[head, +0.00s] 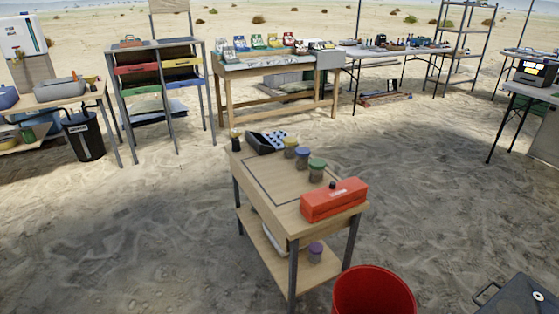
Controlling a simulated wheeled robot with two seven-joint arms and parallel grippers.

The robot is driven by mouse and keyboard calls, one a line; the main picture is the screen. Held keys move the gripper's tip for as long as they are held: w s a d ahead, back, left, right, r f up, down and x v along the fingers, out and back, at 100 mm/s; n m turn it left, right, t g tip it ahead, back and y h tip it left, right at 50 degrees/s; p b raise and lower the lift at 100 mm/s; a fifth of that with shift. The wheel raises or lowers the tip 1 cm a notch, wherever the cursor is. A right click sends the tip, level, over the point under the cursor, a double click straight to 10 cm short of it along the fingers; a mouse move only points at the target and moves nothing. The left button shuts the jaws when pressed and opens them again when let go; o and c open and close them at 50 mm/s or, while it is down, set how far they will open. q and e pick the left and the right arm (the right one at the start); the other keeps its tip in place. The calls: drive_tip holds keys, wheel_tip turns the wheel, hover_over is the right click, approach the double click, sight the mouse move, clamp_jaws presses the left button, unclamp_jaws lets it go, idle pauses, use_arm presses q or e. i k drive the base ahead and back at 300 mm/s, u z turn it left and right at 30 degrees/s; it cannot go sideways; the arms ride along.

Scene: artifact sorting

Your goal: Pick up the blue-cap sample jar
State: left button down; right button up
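The blue-cap sample jar (302,158) stands upright on the top of a small wooden cart (262,182), near its right long edge. A yellow-cap jar (291,147) stands just behind it and a green-cap jar (317,169) just in front of it. The three jars form a slanting row with small gaps. Neither of my grippers shows in the head view.
An orange box (334,200) sits at the cart's near end, and a black tray (262,145) at its far end. A purple-cap jar (315,252) stands on the lower shelf. A red bin (373,292) is at the front right. Open sand surrounds the cart.

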sight(302, 163)
drive_tip(key=u, duration=0.85)
drive_tip(key=i, duration=2.6)
drive_tip(key=z, duration=1)
